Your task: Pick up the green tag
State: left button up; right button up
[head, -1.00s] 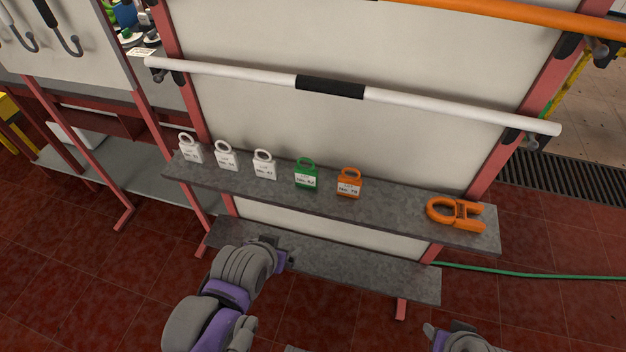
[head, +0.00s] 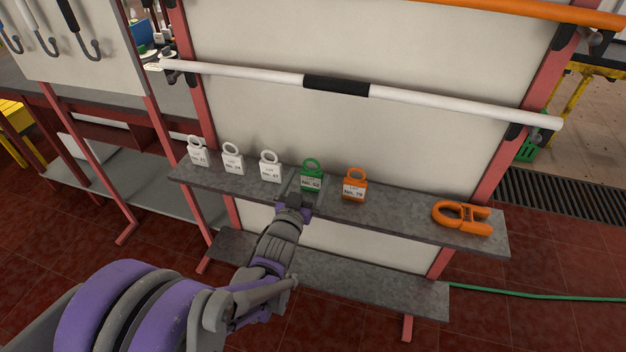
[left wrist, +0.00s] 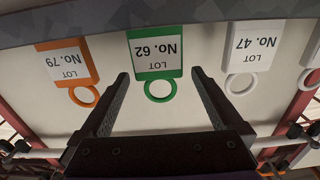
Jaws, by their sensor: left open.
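The green tag (head: 312,178), marked No. 62 with a ring on top, stands upright on the upper grey shelf (head: 400,212). White tags stand to its left and an orange tag (head: 354,186) to its right. My left gripper (head: 306,195) is at the shelf's front edge, right in front of the green tag. In the left wrist view, which is upside down, the green tag (left wrist: 155,52) lies between the lines of the two open fingers (left wrist: 161,74). I cannot tell whether the tips reach past its face. My right gripper is out of view.
The nearest white tag (head: 270,170), No. 47, stands close on the left. An orange clip-shaped object (head: 461,217) lies at the shelf's right end. A white bar (head: 430,103) crosses the panel above. A lower shelf (head: 380,285) is bare.

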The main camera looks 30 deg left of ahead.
pick_arm(q)
jog(key=x, duration=0.6)
jog(key=shift+w+d+f+b, duration=0.1)
jog(key=shift+f+b, duration=0.2)
jog(key=c, duration=1.5)
jog(key=shift+r, duration=0.1)
